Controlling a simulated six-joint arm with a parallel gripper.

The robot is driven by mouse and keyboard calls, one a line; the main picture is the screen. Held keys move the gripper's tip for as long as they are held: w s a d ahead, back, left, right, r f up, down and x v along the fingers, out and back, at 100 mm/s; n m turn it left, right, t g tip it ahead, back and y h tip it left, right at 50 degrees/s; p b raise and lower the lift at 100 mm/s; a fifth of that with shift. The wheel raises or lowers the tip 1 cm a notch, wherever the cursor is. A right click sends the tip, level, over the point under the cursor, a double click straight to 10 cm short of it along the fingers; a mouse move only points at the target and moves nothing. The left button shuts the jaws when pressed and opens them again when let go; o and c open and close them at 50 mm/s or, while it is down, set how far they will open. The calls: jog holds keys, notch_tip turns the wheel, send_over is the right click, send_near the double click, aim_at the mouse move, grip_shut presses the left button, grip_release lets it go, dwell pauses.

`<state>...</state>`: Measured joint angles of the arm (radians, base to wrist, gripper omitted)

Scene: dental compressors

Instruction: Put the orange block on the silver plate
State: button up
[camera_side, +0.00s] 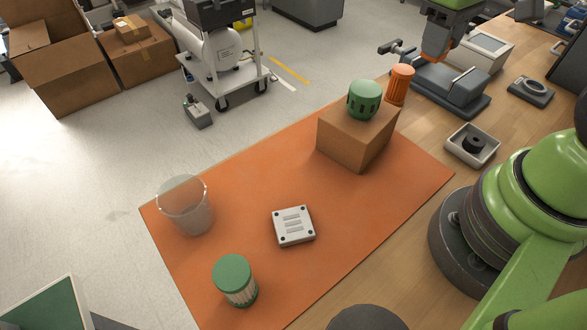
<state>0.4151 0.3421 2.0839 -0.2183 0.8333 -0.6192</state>
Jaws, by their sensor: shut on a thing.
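The silver plate (294,226) looks like a flat, pale grey square with dark corner bolts and raised bars. It lies on the orange mat (245,180), with nothing on top of it. I see no separate orange block that I can make out. An orange ribbed cylinder (399,86) stands behind the brown box at the mat's far end.
A clear cup (186,208) and a green-lidded jar (235,281) stand left of the plate. A brown box (352,142) bears a green cylinder (364,99). A tray (472,146) holds a black spool.

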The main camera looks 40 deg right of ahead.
jog(key=w+a+n, duration=0.4)
jog(key=a+n, duration=0.4)
jog(key=a, duration=0.6)
jog(key=n, duration=1)
send_near(295, 222)
notch_tip(295, 222, down, 6)
jog(key=shift+f, duration=0.1)
jog(key=o, duration=0.9)
jog(key=shift+f, duration=0.15)
